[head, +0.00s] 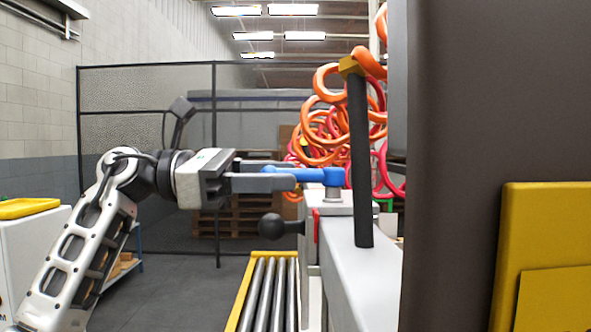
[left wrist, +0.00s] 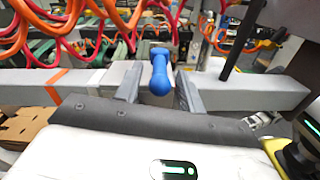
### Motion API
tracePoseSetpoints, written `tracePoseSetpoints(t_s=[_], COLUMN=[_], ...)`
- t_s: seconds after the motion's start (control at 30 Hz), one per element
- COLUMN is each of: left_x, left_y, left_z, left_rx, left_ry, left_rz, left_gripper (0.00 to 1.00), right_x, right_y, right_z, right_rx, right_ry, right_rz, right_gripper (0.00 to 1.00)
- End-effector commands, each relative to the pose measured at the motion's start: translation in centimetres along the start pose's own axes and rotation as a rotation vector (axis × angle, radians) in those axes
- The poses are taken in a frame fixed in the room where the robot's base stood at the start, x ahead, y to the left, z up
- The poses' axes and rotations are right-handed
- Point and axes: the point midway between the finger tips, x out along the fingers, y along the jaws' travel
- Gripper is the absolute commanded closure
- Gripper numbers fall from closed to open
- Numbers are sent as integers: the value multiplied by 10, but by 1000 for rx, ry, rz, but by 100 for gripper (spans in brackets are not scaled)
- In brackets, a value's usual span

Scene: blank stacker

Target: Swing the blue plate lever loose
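The blue plate lever (head: 312,175) sits on a grey post on top of the light grey beam. Its handle points left toward my left arm in the head view. My left gripper (head: 278,174) has its two fingers on either side of the handle's end. In the left wrist view the blue lever (left wrist: 159,75) stands between the two fingers of my left gripper (left wrist: 158,88), with visible gaps on both sides. The gripper is open around the handle. My right gripper is not in view.
A black ball knob (head: 271,226) sticks out below the lever. A dark upright rod (head: 359,160) stands right of it, with orange and red coiled hoses (head: 322,140) behind. A roller conveyor (head: 268,292) lies below. A large dark panel (head: 455,120) fills the right side.

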Motion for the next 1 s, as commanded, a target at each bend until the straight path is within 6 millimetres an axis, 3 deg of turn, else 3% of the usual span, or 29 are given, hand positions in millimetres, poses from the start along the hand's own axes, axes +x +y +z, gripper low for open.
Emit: tracePoseSetpoints(t_s=[0.2, 0.57, 0.7, 1.0], left_x=[25, 29, 29, 33], left_y=[0, 0, 0, -1], left_z=[0, 0, 0, 0], left_rx=[-2, -1, -1, -1], left_ry=[-2, 0, 0, 2], left_rz=[-1, 0, 0, 5], left_gripper=[61, 61, 97, 100], right_x=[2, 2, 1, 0], right_y=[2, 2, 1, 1], right_z=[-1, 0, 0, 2], right_rx=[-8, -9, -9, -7], right_ry=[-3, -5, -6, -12], right_rz=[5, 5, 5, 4], right_gripper=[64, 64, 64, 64])
